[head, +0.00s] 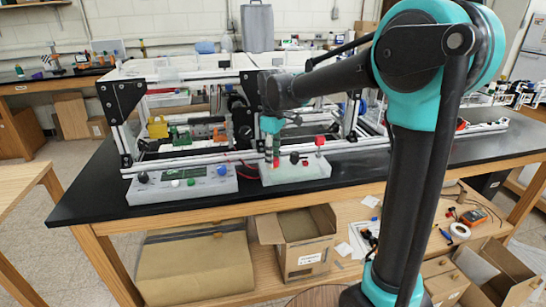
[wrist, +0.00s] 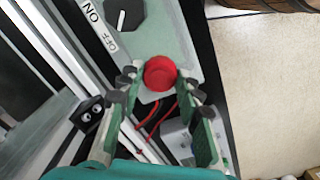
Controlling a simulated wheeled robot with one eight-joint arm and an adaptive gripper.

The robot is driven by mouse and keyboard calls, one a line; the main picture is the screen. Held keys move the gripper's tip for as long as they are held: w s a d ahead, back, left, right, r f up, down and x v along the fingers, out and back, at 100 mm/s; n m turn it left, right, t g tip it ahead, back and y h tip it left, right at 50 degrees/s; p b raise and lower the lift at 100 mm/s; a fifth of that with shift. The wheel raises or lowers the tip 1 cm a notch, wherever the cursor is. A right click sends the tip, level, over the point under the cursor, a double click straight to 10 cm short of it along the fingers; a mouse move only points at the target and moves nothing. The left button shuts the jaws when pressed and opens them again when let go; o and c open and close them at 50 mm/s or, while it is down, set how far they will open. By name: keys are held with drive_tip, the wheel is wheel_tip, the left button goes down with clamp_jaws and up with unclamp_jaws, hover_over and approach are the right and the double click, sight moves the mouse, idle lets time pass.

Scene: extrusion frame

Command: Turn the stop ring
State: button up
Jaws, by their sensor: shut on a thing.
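The stop ring (wrist: 160,73) shows in the wrist view as a round red cap on a pale grey-green box (wrist: 168,40). My gripper (wrist: 159,86) has its green fingers with dark pads on both sides of the cap, closed on its sides. The top of the cap is in plain view; its underside is hidden. In the head view my gripper (head: 272,158) points down over the left part of a white box (head: 297,177) at the table's front edge. The ring is too small there to make out clearly between the fingers.
A black dial (wrist: 122,15) with ON and OFF labels sits beside the ring. Red wires (wrist: 160,117) run below it. In the head view, a white control box (head: 182,186) with buttons stands to the left, and the extrusion frame (head: 190,75) rises behind. Black tabletop is bare at the left.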

idle(0.3)
drive_tip(key=o, duration=1.2)
drive_tip(key=shift+c, duration=0.2)
wheel_tip(320, 180, up, 12)
drive_tip(key=s+d+f+m, duration=0.1)
drive_tip(key=d+f, duration=0.1)
drive_tip(key=d, duration=0.1)
drive_tip(key=d+f+m, duration=0.1)
drive_tip(key=d+f, duration=0.2)
drive_tip(key=s+d+f+m+t, duration=0.1)
drive_tip(key=d+f+m, duration=0.1)
drive_tip(key=d+f, duration=0.1)
drive_tip(key=shift+s+f, duration=0.25)
drive_tip(key=shift+s, duration=0.05)
drive_tip(key=s+d+f+m+t, duration=0.1)
drive_tip(key=s+d+f+m, duration=0.4)
drive_tip(key=s+d+f, duration=0.2)
drive_tip(key=s+d+f+m+t, duration=0.2)
drive_tip(key=s+d+f+m, duration=0.2)
drive_tip(key=s+d+f, duration=0.3)
drive_tip(key=s+f, duration=0.3)
drive_tip(key=f, duration=0.2)
drive_tip(key=shift+d+m, duration=0.3)
drive_tip(key=shift+m, duration=0.1)
